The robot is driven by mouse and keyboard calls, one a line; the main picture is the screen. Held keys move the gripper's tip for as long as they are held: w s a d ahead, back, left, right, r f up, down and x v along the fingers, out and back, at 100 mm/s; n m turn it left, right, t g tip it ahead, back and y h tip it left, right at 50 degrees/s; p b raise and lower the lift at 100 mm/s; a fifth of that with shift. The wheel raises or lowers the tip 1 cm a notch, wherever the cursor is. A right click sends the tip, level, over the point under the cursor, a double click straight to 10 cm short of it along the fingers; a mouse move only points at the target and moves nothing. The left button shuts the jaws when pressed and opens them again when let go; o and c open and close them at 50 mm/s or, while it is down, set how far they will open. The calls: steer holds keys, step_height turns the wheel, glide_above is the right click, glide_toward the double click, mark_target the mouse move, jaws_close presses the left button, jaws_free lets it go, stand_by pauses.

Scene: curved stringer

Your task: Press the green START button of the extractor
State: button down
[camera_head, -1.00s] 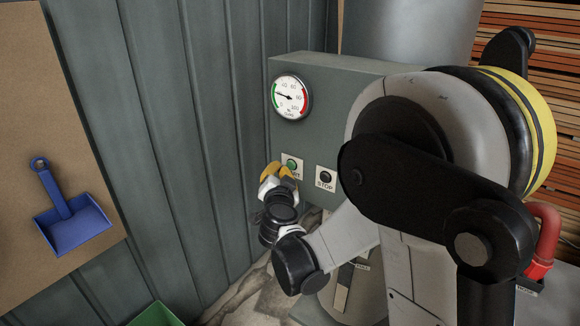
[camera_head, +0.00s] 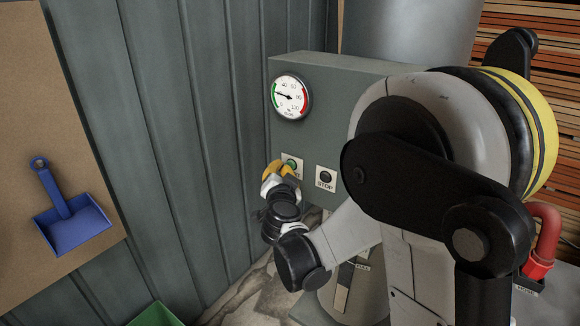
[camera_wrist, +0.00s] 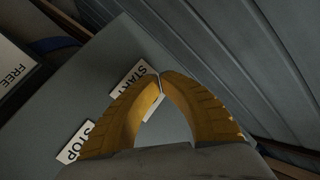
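The extractor's grey-green control box (camera_head: 330,95) stands against the wall in the head view. Its green START button (camera_head: 291,163) shows just behind the yellow fingertips of my gripper (camera_head: 283,168). In the wrist view, my gripper (camera_wrist: 160,77) is shut, its two yellow fingertips meeting over the START label (camera_wrist: 131,78). The button itself is hidden there behind the fingers. I cannot tell whether the fingertips touch it. The dark STOP button (camera_head: 326,177) is to the right, clear of my gripper. The STOP label (camera_wrist: 76,142) shows at lower left in the wrist view.
A round gauge (camera_head: 291,97) sits above the buttons. A ribbed metal wall (camera_head: 200,130) runs close on the left. A blue dustpan (camera_head: 72,220) hangs on a brown board. A red hose (camera_head: 543,240) is at the right, and a green container edge (camera_head: 155,315) is below.

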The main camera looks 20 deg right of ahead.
steer(key=shift+w+d, duration=0.25)
steer(key=shift+d, duration=0.1)
stand_by(0.5)
stand_by(0.3)
steer(key=shift+s+a, duration=0.5)
steer(key=shift+a, duration=0.2)
steer(key=shift+s+a+b, duration=0.15)
steer(key=shift+s+a, duration=0.6)
steer(key=shift+a, duration=0.25)
steer(key=shift+s+a+b, duration=0.15)
steer(key=shift+s+a, duration=0.6)
steer(key=shift+a, duration=0.25)
